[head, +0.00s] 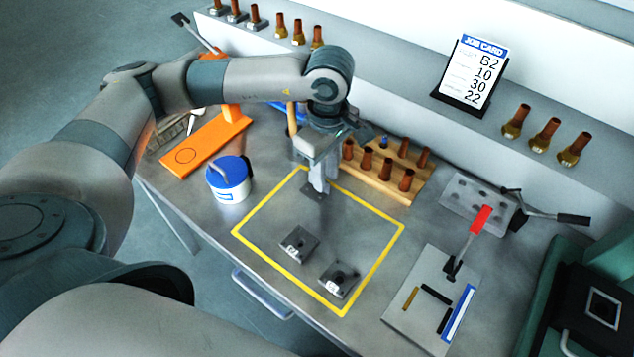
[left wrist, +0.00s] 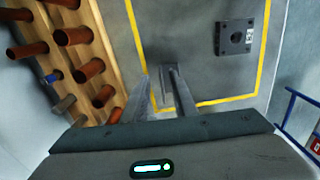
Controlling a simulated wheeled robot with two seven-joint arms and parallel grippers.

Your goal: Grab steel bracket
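My left gripper (head: 320,184) points down at the far corner of the yellow-outlined square. Its fingers are apart in the left wrist view (left wrist: 158,76). A small dark grey steel bracket (head: 310,191) lies flat at the fingertips, partly hidden by them. Two more dark steel brackets with holes and white labels lie in the square: one near the middle (head: 298,244) and one near the front corner (head: 339,280). One bracket also shows at the upper right of the left wrist view (left wrist: 235,37). My right gripper is not in view.
A wooden rack (head: 385,184) with copper-coloured pegs stands close beside the gripper. A white-and-blue tub (head: 229,182) and an orange plate (head: 205,147) are at left. A red-handled clamp (head: 480,220) stands on a plate at right. A job card (head: 472,76) is on the shelf.

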